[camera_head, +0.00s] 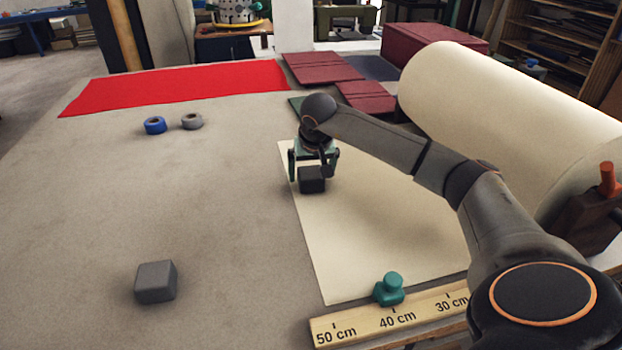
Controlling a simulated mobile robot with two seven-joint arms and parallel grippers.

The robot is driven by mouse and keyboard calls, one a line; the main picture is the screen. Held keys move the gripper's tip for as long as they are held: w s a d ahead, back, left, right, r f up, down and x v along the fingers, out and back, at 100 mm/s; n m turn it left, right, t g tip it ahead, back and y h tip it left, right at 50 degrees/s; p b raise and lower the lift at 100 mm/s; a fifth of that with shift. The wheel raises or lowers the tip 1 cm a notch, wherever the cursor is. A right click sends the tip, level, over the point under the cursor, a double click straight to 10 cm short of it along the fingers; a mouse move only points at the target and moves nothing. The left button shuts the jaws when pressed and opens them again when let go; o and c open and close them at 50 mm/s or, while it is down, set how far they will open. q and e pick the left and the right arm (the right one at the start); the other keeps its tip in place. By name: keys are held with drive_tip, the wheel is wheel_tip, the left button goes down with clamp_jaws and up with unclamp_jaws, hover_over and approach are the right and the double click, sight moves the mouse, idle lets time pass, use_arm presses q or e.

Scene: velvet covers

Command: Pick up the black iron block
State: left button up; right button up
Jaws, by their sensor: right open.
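The black iron block (312,181) is a small dark cube near the left edge of the cream paper sheet (375,240). My right gripper (310,172) points down over it, open, with one finger at each side of the block's upper part. I cannot tell whether the fingers touch it or whether the block rests fully on the sheet. My left gripper is not in view.
A grey block (156,281) lies at front left. Blue (155,125) and grey (191,121) rings lie farther back, near red cloth (180,86). A large cream roll (500,110), ruler (395,317) and teal knob (390,289) are right. The table's middle left is clear.

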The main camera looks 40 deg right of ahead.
drive_tip(key=shift+w+f, duration=0.15)
drive_tip(key=shift+f, duration=0.25)
drive_tip(key=shift+c, duration=0.2)
clamp_jaws()
idle(0.3)
drive_tip(key=shift+w+d+r, duration=0.1)
drive_tip(key=shift+r, duration=0.1)
